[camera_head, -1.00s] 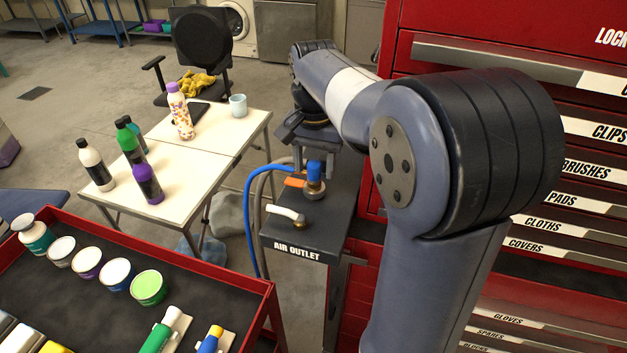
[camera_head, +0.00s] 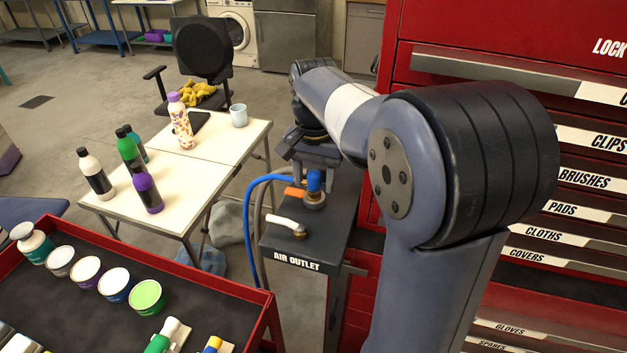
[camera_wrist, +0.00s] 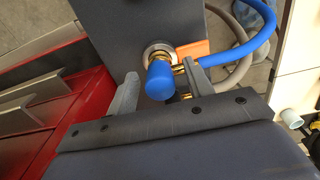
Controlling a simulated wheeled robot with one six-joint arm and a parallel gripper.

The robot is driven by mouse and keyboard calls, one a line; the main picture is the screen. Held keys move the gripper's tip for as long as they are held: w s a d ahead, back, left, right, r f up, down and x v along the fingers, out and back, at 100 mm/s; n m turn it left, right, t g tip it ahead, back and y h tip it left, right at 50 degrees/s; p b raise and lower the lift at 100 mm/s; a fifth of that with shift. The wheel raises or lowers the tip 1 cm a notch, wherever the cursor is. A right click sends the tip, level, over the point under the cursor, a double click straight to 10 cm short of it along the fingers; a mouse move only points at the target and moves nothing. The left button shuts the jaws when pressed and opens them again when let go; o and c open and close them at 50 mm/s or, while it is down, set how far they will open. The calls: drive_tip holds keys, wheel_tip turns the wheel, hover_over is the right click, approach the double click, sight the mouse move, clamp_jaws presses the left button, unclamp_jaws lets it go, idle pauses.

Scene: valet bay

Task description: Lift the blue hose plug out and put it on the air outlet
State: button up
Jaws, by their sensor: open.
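The blue hose plug (camera_head: 314,181) stands upright on a round metal fitting (camera_head: 313,202) with an orange piece (camera_head: 295,192) beside it. This is on the dark top of a stand (camera_head: 268,240) labelled AIR OUTLET. A brass fitting with a white lever (camera_head: 284,223) sits nearer the label. My gripper (camera_wrist: 160,70) is open in the wrist view, with one finger on each side of the plug (camera_wrist: 160,82). No grip on it shows, and the near side of the plug's base is hidden. In the head view, my gripper's palm (camera_head: 316,153) is just behind and above the plug.
A blue hose (camera_head: 254,190) and a grey hose (camera_wrist: 240,72) loop off the stand's left side. The red drawer cabinet (camera_head: 450,25) stands close at right. A white table (camera_head: 183,190) with bottles is at left, and a red-rimmed cart (camera_head: 240,288) is in front.

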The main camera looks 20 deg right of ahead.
sight(314, 172)
drive_tip(key=shift+c, duration=0.3)
idle(0.7)
clamp_jaws()
drive_tip(key=shift+r+p, duration=0.2)
drive_tip(key=shift+p, duration=0.2)
drive_tip(key=shift+r+p, duration=2.8)
drive_tip(key=shift+r, duration=0.05)
drive_tip(key=shift+s, duration=0.1)
